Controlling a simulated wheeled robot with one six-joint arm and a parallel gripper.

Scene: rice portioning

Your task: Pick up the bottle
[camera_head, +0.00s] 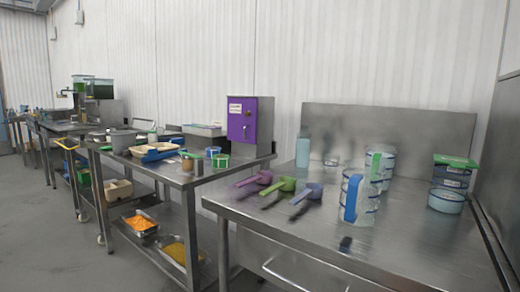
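A pale blue, upright, bottle-like container (303,151) stands at the back left of the right-hand steel table (400,235), near the backsplash. Its details are too small to read. No other clear bottle shows. My gripper is not in view.
Measuring scoops in purple, green (281,184) and blue lie left of clear jugs with blue (351,198) and green handles. Lidded tubs (453,172) stand at the right by a steel side panel. A purple box (250,120) stands on the left table. Floor is clear at lower left.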

